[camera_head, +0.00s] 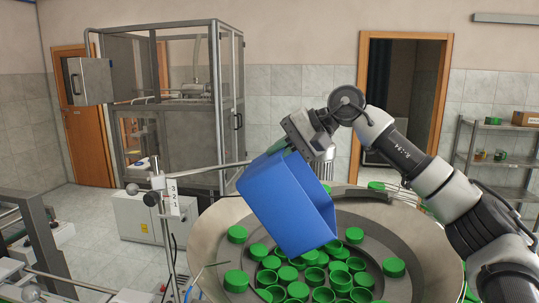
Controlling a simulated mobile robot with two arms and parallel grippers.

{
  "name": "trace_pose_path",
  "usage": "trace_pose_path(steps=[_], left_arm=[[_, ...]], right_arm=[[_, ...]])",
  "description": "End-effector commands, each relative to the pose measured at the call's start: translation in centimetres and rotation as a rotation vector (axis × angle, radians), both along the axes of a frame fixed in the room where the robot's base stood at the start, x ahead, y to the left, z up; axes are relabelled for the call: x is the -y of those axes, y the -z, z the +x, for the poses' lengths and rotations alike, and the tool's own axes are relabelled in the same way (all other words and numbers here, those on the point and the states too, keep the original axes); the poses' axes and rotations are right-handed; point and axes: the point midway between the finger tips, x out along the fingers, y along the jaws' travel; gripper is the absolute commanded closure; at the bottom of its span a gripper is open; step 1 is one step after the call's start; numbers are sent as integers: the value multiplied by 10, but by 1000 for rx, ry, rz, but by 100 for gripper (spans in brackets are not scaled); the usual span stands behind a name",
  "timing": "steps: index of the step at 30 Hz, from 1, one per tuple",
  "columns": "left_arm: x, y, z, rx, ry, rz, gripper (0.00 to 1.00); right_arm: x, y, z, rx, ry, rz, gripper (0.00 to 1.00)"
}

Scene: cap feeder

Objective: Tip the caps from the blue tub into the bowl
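The blue tub (286,204) is held steeply tilted above the bowl. The bowl (208,232) is a wide, round metal feeder with a pale rim. Many green caps (236,281) lie in it, most of them below and to the right of the tub. My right gripper (291,143) is at the tub's upper edge and is shut on it; its fingertips are partly hidden there. The inside of the tub is mostly turned out of sight, so I cannot tell whether caps are in it. My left gripper is not in view.
A framed machine cabinet (176,110) stands behind on the left. A thin post with a small numbered box (172,197) stands just left of the bowl. A shelf rack (499,160) is at the far right, beside a doorway (404,90).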

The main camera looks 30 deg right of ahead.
Motion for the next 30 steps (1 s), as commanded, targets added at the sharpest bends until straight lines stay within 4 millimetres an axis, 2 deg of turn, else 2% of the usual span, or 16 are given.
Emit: trace_pose_path(steps=[8, 30], left_arm=[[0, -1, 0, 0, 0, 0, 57], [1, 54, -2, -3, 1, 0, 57]], right_arm=[[15, -9, -12, 85, 3, 100, 100], [38, -9, -32, 199, 2, 236, 100]])
